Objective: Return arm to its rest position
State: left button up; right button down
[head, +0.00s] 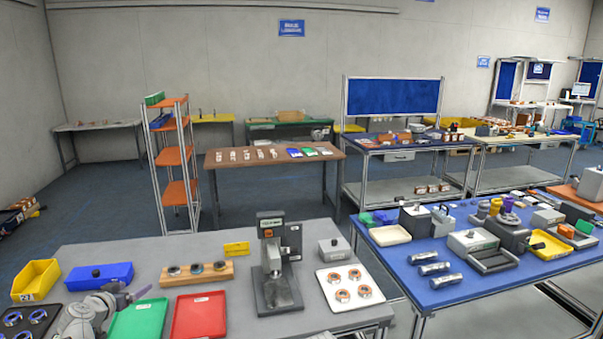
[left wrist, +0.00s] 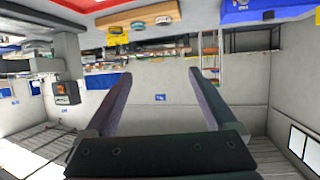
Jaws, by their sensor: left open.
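My left gripper (head: 130,290) is at the lower left in the head view, above the front left part of the grey table (head: 210,258). That view is upside down, with the table along the top and the walls below. My right gripper is not in view.
A yellow bin (head: 36,280), a black tray with rings (head: 30,321) and a red tray (head: 199,316) lie around the arm. A wooden holder (head: 197,273), a press-like device (head: 276,265) and a white tray (head: 349,288) stand farther right. A blue table (head: 460,282) adjoins.

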pick_arm(q)
jog(key=s+d+f+m+g+h+b, duration=0.15)
jog(key=d+f, duration=0.25)
jog(key=d, duration=0.5)
jog(key=s+d+f+m+g+h+b, duration=0.1)
jog(key=d+f+g, duration=0.25)
jog(key=d, duration=0.55)
jog(key=s+d+f+m+g+h+b, duration=0.1)
jog(key=d+f+h, duration=0.1)
jog(key=d+f, duration=0.5)
jog(key=s+d+f+g+y+b, duration=0.2)
jog(key=s+d+f+g+y, duration=0.1)
jog(key=s+d, duration=0.5)
jog(key=s+d+f+g+y+b, duration=0.3)
jog(key=s+d, duration=0.6)
jog(key=s, duration=0.4)
jog(key=shift+s+d+f+g, duration=0.15)
jog(key=shift+s+f+g, duration=0.1)
jog(key=shift+f+g, duration=0.6)
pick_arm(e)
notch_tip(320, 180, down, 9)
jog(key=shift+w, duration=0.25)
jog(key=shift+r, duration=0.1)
